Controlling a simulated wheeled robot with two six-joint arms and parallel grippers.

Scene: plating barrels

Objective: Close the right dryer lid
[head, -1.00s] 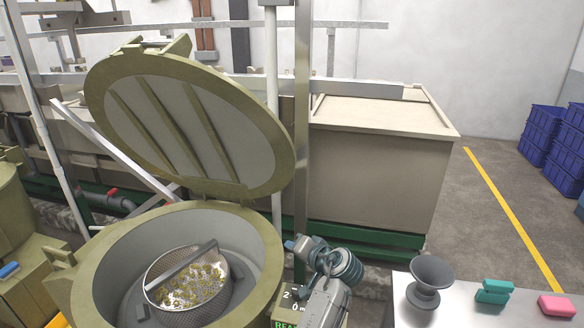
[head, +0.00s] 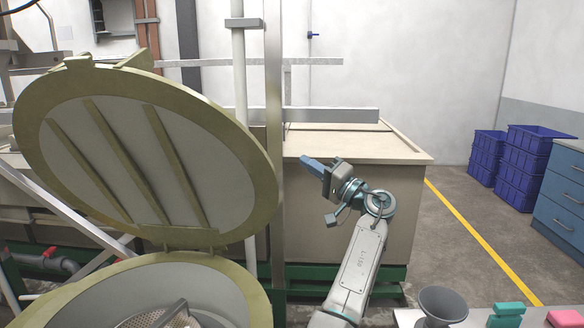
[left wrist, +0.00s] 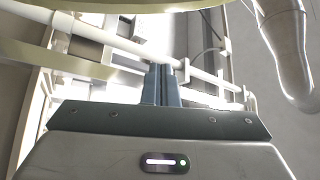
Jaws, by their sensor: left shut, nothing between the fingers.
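The right dryer's round lid (head: 140,150) stands open in the head view, tilted up on its hinge, with its ribbed pale underside showing. The dryer drum (head: 215,285) lies below it, its mouth open, with part of a metal basket (head: 160,318) inside, cut off by the frame. My left gripper (head: 307,162) is raised just right of the lid's right rim in the picture, fingers pointing left, shut and empty. Whether it touches the lid is unclear, but a gap shows. Its closed fingers (left wrist: 161,84) also show in the left wrist view. My right gripper is not in view.
A metal post (head: 274,120) stands behind the lid's right edge. A large beige tank (head: 400,200) is behind my arm. A table at bottom right holds a grey funnel (head: 442,303), a teal block (head: 507,312) and a pink block (head: 566,318). Blue crates (head: 520,165) stand far right.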

